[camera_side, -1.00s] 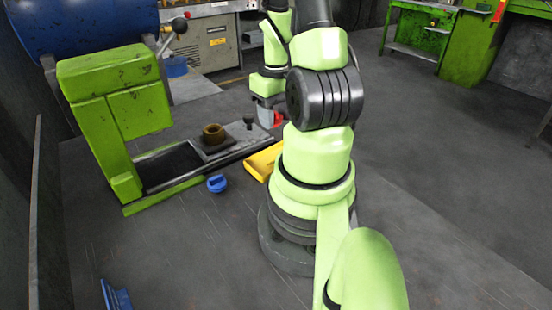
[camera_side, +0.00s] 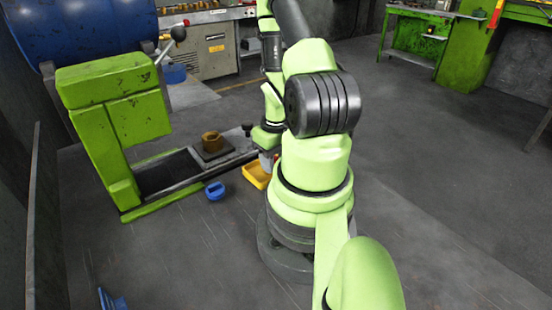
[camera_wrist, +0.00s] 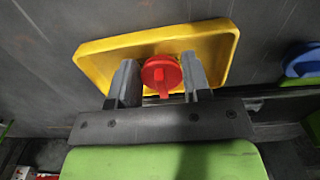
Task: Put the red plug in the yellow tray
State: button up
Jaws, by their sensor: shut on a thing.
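The red plug (camera_wrist: 161,73) is between the two fingers of my gripper (camera_wrist: 160,80) in the wrist view, and the gripper is shut on it. The yellow tray (camera_wrist: 105,46) lies beyond and around the plug in that view. I cannot tell whether the plug touches the tray floor. In the side view the yellow tray (camera_side: 255,176) is partly hidden behind my arm. The gripper (camera_side: 266,160) is low over the tray there, and the plug is hidden.
A blue plug-like part (camera_side: 215,190) lies on the floor left of the tray; a blue part also shows in the wrist view (camera_wrist: 304,60). Floor at the right is clear.

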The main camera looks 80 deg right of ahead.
aim_at(276, 158)
jog(key=shift+f, duration=0.1)
jog(key=o, duration=0.9)
jog(key=w+a+r+t+h, duration=0.1)
jog(key=w+r, duration=0.2)
jog(key=r, duration=0.6)
jog(key=w+a+r, duration=0.2)
jog(key=r, duration=0.6)
jog(key=a+r+n+t+y, duration=0.1)
jog(key=a+r+n+t, duration=0.1)
jog(key=a+r, duration=0.4)
jog(key=w+a+r+n+t+y, duration=0.1)
jog(key=a+r+n+t+y, duration=0.1)
jog(key=a+r+t, duration=0.2)
jog(key=a+r, duration=0.3)
jog(key=a, duration=0.5)
